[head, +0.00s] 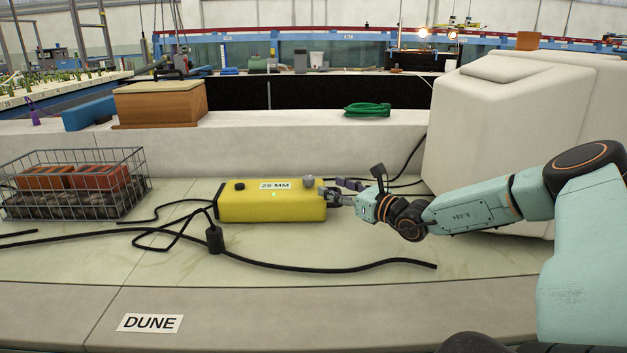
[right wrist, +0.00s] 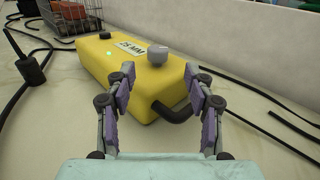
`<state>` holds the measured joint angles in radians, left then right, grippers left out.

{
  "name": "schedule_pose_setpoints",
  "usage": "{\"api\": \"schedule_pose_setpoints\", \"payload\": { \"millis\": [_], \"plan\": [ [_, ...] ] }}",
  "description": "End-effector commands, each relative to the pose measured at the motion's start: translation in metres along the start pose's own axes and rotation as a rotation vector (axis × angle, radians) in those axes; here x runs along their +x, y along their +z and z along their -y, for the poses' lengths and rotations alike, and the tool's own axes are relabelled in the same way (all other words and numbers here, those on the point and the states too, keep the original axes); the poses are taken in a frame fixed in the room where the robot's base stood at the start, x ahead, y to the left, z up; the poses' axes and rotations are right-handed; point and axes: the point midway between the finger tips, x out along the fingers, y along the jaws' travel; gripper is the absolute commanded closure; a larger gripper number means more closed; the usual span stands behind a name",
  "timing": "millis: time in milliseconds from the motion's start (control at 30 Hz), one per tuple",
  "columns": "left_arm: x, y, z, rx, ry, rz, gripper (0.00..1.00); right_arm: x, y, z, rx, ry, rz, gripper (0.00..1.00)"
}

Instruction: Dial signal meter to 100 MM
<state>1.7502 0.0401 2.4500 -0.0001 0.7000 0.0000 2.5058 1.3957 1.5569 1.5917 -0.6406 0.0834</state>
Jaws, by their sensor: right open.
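The signal meter is a yellow box (head: 262,207) on the pale bench, lying lengthwise left to right. Its top label (head: 275,185) reads 25 MM, and a small green light glows beside it. A grey dial knob (head: 309,182) stands on its right end; it also shows in the right wrist view (right wrist: 158,54). A black knob (head: 239,185) sits at the left end. My right gripper (head: 338,196) is at the meter's right end. In the right wrist view its fingers (right wrist: 158,92) are spread, with the meter's end and a black cable between them, and the knob lies beyond. My left gripper is out of view.
A wire basket (head: 73,207) with orange-red and dark blocks stands at the left. Black cables (head: 320,268) run across the bench in front of the meter. A large pale block (head: 500,130) rises at the right behind my arm. A DUNE label (head: 150,323) marks the front edge.

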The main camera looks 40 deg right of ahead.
Motion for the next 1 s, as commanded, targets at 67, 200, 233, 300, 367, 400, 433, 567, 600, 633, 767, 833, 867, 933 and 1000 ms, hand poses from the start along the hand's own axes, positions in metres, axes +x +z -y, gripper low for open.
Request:
{"api": "schedule_pose_setpoints", "payload": {
  "millis": [67,200,233,300,367,400,433,567,600,633,767,833,867,933,1000],
  "plan": [
    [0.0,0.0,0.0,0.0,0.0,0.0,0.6,0.0,0.0,-0.001,0.024,0.002,-0.002,0.46],
    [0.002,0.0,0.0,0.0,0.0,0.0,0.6,0.002,-0.001,-0.001,0.047,0.002,-0.003,0.46],
    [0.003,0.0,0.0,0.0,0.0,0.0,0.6,0.003,-0.001,-0.001,0.048,0.002,-0.003,0.46],
    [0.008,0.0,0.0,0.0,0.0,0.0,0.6,0.006,-0.002,-0.001,0.047,0.002,-0.003,0.46],
    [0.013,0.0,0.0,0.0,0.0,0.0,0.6,0.011,-0.003,-0.001,0.044,0.003,-0.003,0.46],
    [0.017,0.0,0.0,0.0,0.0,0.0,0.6,0.014,-0.004,-0.001,0.045,0.003,-0.004,0.46],
    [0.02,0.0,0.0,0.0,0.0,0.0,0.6,0.016,-0.004,-0.001,0.044,0.004,-0.005,0.46],
    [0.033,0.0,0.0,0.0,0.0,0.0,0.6,0.029,-0.004,-0.002,0.043,0.006,-0.003,0.46],
    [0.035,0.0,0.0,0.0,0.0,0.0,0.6,0.033,-0.004,-0.001,0.043,0.004,-0.004,0.46],
    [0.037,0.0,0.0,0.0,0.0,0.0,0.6,0.036,-0.004,-0.001,0.043,0.005,-0.005,0.46],
    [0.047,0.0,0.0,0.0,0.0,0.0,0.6,0.049,-0.004,-0.001,0.044,0.005,-0.003,0.46],
    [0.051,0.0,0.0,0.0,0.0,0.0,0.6,0.056,-0.004,-0.001,0.044,0.005,-0.004,0.46],
    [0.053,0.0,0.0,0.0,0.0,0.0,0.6,0.059,-0.003,-0.001,0.044,0.004,-0.004,0.46],
    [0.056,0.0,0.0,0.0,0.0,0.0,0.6,0.065,-0.003,0.0,0.044,0.004,-0.004,0.46],
    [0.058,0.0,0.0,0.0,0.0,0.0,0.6,0.07,-0.002,0.0,0.045,0.003,-0.003,0.46]
  ]
}}
